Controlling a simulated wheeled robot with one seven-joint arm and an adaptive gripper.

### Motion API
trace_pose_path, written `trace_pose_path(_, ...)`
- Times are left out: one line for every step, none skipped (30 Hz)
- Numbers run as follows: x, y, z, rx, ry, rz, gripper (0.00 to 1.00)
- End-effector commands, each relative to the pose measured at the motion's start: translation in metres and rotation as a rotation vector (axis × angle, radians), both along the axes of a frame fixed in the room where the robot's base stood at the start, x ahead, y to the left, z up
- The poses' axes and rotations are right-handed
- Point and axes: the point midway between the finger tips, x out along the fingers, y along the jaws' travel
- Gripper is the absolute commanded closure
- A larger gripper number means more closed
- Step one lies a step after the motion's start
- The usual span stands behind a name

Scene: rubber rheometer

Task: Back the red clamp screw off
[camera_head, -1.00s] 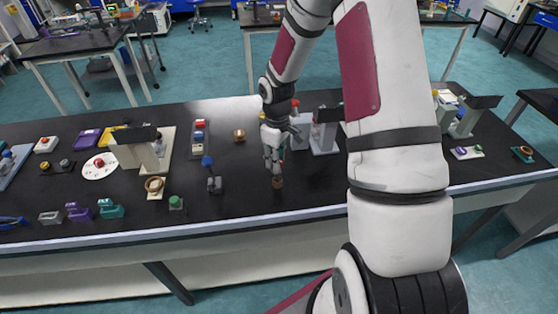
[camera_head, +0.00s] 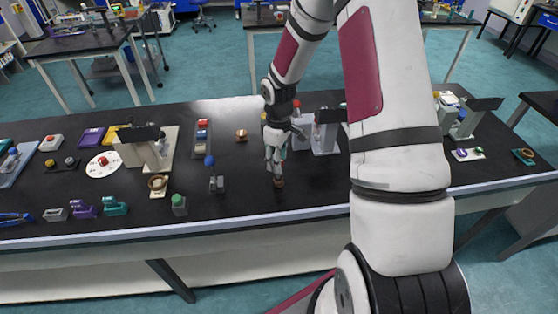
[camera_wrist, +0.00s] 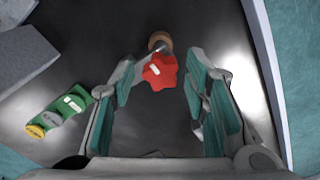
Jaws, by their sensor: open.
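The red clamp screw (camera_wrist: 160,71) has a lobed, star-like head and shows at upper middle in the wrist view. A round copper-brown piece (camera_wrist: 159,41) shows just beyond it; how the two join is hidden. My gripper (camera_wrist: 161,78) is open, with one teal-padded finger on each side of the red head. In the head view my gripper (camera_head: 277,166) points down near the bench's front edge, over a small brown piece (camera_head: 279,183). The red head cannot be made out there.
A green block with yellow and grey parts (camera_wrist: 60,113) lies left of my fingers in the wrist view. A grey stand (camera_head: 322,138) is behind my gripper. A blue-balled lever (camera_head: 216,184) stands to the left. The black bench (camera_head: 240,180) is clear between lever and gripper.

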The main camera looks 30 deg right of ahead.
Motion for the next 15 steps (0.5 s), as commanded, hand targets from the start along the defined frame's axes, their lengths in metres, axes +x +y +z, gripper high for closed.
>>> trace_pose_path(0.0007, 0.0012, 0.0002, -0.001, -0.001, -0.066, 0.58)
trace_pose_path(0.0007, 0.0007, 0.0002, -0.002, -0.001, -0.114, 0.58)
trace_pose_path(0.0009, 0.0011, 0.0002, -0.002, -0.001, -0.172, 0.58)
trace_pose_path(0.0009, 0.0007, 0.0003, -0.002, -0.001, -0.211, 0.58)
trace_pose_path(0.0008, 0.0006, 0.0002, -0.001, -0.002, -0.243, 0.58)
trace_pose_path(0.0008, 0.0006, 0.0002, 0.0, -0.001, -0.276, 0.58)
trace_pose_path(0.0007, 0.0004, 0.0002, 0.0, -0.001, -0.294, 0.58)
trace_pose_path(0.0006, 0.0003, 0.0002, 0.0, -0.001, -0.311, 0.58)
trace_pose_path(0.0006, 0.0005, 0.0002, 0.0, -0.001, -0.341, 0.58)
trace_pose_path(0.0008, 0.0006, 0.0002, 0.0, -0.001, -0.372, 0.58)
trace_pose_path(0.0008, 0.0006, 0.0001, 0.0, -0.001, -0.412, 0.58)
trace_pose_path(0.0006, 0.0005, -0.0001, -0.002, -0.001, -0.473, 0.58)
trace_pose_path(0.0008, 0.001, -0.0001, -0.001, -0.001, -0.519, 0.58)
trace_pose_path(0.0004, 0.0004, -0.0003, -0.001, -0.001, -0.564, 0.58)
trace_pose_path(0.0005, 0.0007, -0.0003, -0.001, -0.001, -0.615, 0.58)
